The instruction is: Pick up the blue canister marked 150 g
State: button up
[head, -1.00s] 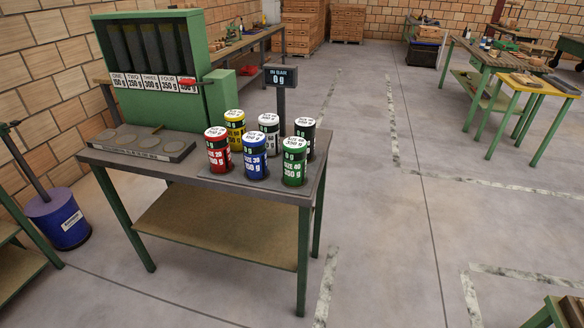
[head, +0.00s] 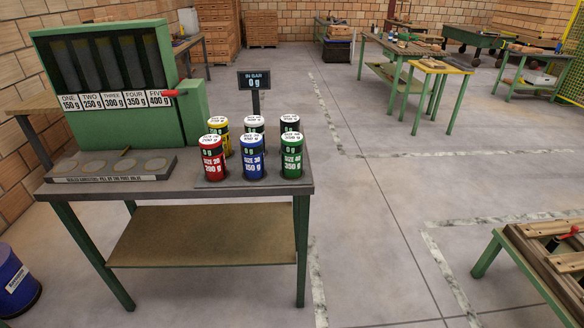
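The blue canister (head: 251,159) stands upright with a white lid at the front middle of a group of several canisters, on the right part of the green-legged table (head: 150,189). Its label starts with SIZE; the weight figure is too small to read surely. A red canister (head: 212,160) stands to its left and a green canister (head: 291,158) to its right. A yellow canister (head: 219,125), a white-labelled canister (head: 254,123) and a black canister (head: 289,123) stand behind, partly hidden. My gripper is not in view.
A green dispenser (head: 105,80) with several chutes and a tray (head: 110,166) fill the table's left. A display post (head: 255,83) reading 0 g rises behind the canisters. Open floor (head: 385,240) lies right; a bench (head: 550,270) stands at the lower right.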

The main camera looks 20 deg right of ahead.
aim_at(251, 144)
jog(key=j+z, duration=0.5)
jog(key=j, duration=1.35)
jog(key=z, duration=0.55)
jog(key=i+l+z, duration=0.3)
jog(key=i+z, duration=0.2)
jog(key=i+l+z, duration=0.1)
jog(key=i+z, duration=0.35)
jog(key=i+u, duration=0.2)
jog(key=i, duration=0.35)
jog(key=i+u, duration=0.15)
jog(key=i, duration=0.4)
jog(key=i+u, duration=0.2)
jog(key=i, duration=0.3)
jog(key=i+l+u, duration=0.2)
jog(key=i, duration=0.35)
jog(key=i+l+u, duration=0.1)
jog(key=i+u, duration=0.3)
jog(key=i, duration=1.4)
jog(key=i+j+z, duration=0.1)
jog(key=i+z, duration=0.15)
jog(key=i, duration=1.6)
